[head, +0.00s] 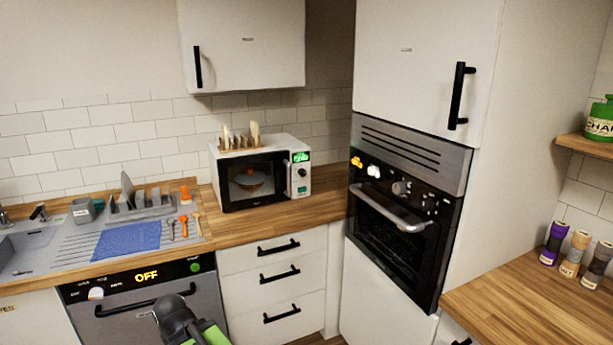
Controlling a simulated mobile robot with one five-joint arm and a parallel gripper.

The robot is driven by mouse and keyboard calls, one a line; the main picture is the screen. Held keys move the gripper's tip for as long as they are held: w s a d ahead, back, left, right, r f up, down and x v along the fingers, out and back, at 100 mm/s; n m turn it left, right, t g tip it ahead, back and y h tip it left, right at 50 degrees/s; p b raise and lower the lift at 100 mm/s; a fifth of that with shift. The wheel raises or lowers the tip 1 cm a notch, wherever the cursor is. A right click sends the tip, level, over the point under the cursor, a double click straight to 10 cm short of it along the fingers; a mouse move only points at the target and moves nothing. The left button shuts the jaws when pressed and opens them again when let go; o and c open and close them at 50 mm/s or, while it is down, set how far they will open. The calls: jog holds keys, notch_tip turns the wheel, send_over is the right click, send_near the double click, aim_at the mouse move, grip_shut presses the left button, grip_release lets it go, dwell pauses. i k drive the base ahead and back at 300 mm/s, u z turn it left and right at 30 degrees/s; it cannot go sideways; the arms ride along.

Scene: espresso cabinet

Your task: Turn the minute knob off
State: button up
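The built-in oven (398,215) stands in the tall white cabinet right of centre. Its black control strip has a lit orange display, a pale knob (374,170) and another knob (399,187) to its right. The microwave (255,178) on the counter has a lit green display and a small round knob (302,172). The labels are too small to read, so I cannot tell which knob is the minute knob. My gripper (172,306) is dark, low in the picture in front of the dishwasher, away from all these knobs. Its fingers are not clear enough to tell open from shut.
The dishwasher (140,305) at lower left shows OFF in orange. Drawers (275,262) with black handles stand between it and the oven. The oven's bar handle (400,215) sticks out below its knobs. A wooden counter (550,290) with spice jars juts out at right.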

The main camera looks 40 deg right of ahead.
aim_at(303, 172)
jog(key=z, duration=0.05)
jog(key=i, duration=0.95)
jog(key=u, duration=0.05)
